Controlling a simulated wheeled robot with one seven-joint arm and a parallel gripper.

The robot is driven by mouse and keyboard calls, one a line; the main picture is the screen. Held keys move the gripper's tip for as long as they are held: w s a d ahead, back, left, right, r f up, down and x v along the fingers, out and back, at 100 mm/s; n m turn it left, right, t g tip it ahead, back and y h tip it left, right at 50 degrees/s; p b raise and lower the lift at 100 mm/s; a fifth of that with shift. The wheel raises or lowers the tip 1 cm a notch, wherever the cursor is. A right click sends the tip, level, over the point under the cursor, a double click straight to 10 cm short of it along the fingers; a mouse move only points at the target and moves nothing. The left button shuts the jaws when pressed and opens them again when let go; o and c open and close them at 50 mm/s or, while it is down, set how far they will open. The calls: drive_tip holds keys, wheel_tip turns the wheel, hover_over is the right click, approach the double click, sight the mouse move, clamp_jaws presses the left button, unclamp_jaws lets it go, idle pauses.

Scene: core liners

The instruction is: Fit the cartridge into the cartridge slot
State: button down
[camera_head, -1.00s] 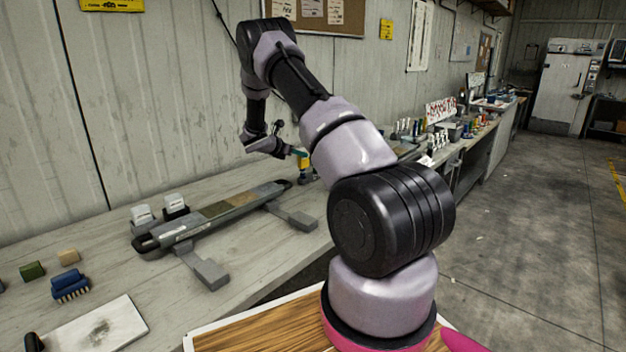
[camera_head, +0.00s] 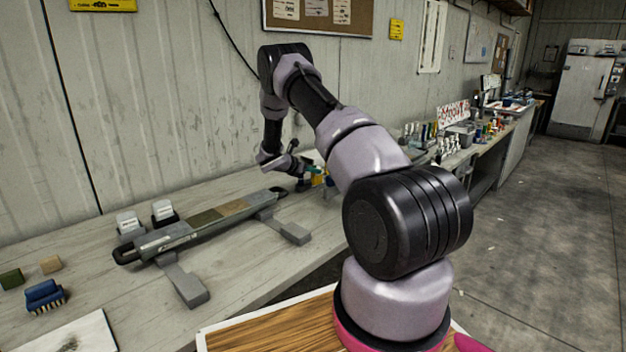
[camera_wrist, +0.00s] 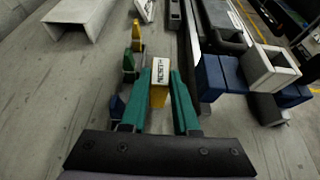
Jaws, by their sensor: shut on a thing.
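My gripper (camera_wrist: 159,76) shows in the wrist view with two teal fingers shut on a yellow block with a white, dark-lettered top, apparently the cartridge (camera_wrist: 159,94). The block sits between the fingers, its lettered face towards the camera. In the head view my gripper (camera_head: 312,175) is small and partly hidden by my arm, above the bench just past the far end of a long grey fixture. I cannot pick out the cartridge slot with certainty in either view.
The long grey fixture (camera_head: 183,236) with brown panels lies on the bench (camera_head: 95,262). Two white-topped blocks (camera_head: 129,221) stand behind it. In the wrist view, small coloured pieces (camera_wrist: 128,65) stand left of the fingers. Blue blocks (camera_wrist: 210,78) and a pale square tube (camera_wrist: 268,68) lie right.

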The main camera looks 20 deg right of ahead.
sight(313, 178)
drive_tip(key=shift+f, duration=1.6)
drive_tip(key=shift+f, duration=0.15)
drive_tip(key=c, duration=0.7)
unclamp_jaws()
drive_tip(key=shift+o, duration=0.2)
